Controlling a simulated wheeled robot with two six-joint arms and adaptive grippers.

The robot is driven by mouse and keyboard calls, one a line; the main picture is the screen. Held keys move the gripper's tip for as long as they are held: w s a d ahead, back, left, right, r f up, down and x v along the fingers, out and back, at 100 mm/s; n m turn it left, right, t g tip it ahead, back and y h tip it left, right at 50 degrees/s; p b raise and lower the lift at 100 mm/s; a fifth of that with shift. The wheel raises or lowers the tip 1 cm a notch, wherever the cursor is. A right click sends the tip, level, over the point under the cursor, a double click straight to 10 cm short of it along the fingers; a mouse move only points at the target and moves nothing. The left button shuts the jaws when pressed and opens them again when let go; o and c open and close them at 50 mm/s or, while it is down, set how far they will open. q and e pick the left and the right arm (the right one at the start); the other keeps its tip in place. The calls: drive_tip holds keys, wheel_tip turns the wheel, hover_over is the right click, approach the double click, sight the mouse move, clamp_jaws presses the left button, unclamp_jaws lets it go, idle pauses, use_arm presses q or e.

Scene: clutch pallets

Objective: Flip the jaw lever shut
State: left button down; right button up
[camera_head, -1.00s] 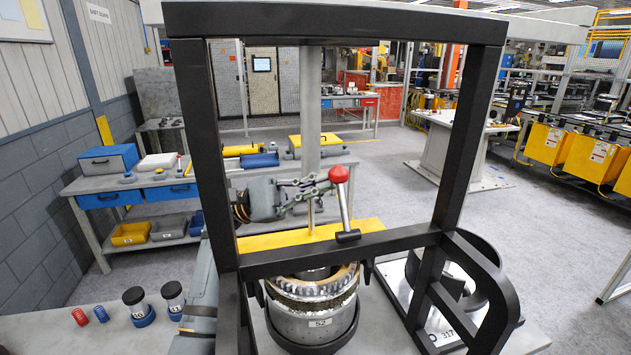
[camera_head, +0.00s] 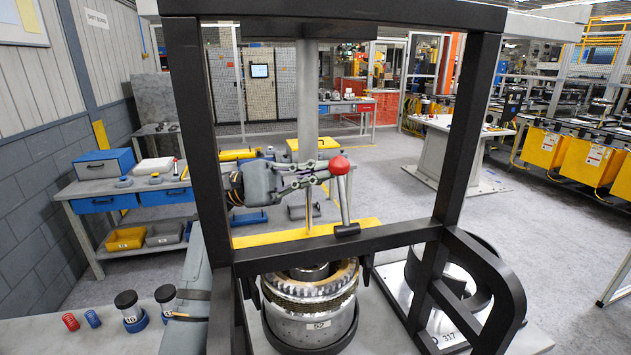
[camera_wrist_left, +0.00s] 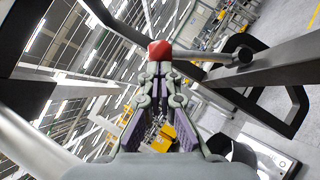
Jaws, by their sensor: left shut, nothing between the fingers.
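The jaw lever is a metal rod with a red knob (camera_head: 339,165) on top and a black pivot end (camera_head: 346,230) at the bottom. It stands nearly upright, tilted slightly left, by the crossbar of a black frame (camera_head: 330,252). My left gripper (camera_head: 322,173) is shut and empty, with its fingertips right at the knob from the left; whether they touch is unclear. In the left wrist view, the knob (camera_wrist_left: 160,50) sits just beyond the closed fingertips (camera_wrist_left: 160,68), with the rod running right to its dark pivot end (camera_wrist_left: 243,57). My right gripper is out of view.
A toothed metal clutch drum (camera_head: 311,305) stands under the frame, with a second round part on a plate (camera_head: 440,335) to the right. Springs and black-capped pots (camera_head: 128,306) stand at lower left. The frame's posts and crossbar surround the lever closely.

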use_arm(q)
drive_tip(key=m+y+b, duration=0.1)
drive_tip(key=s+r+m, duration=0.1)
drive_tip(key=shift+s+d+m+g+y+b, duration=0.2)
drive_tip(key=shift+m+g+y+b, duration=0.1)
drive_tip(key=shift+g+y+b, duration=0.1)
drive_tip(key=shift+s+d+r+m+y+b, duration=0.25)
drive_tip(key=shift+s+r+m+y+b, duration=0.2)
drive_tip(key=shift+s+m, duration=0.25)
drive_tip(key=shift+s+d+r+m+y+b, duration=0.3)
drive_tip(key=shift+s+r+m+y, duration=0.15)
drive_tip(key=shift+s+m, duration=0.25)
drive_tip(key=shift+s+r, duration=0.1)
drive_tip(key=shift+s, duration=0.05)
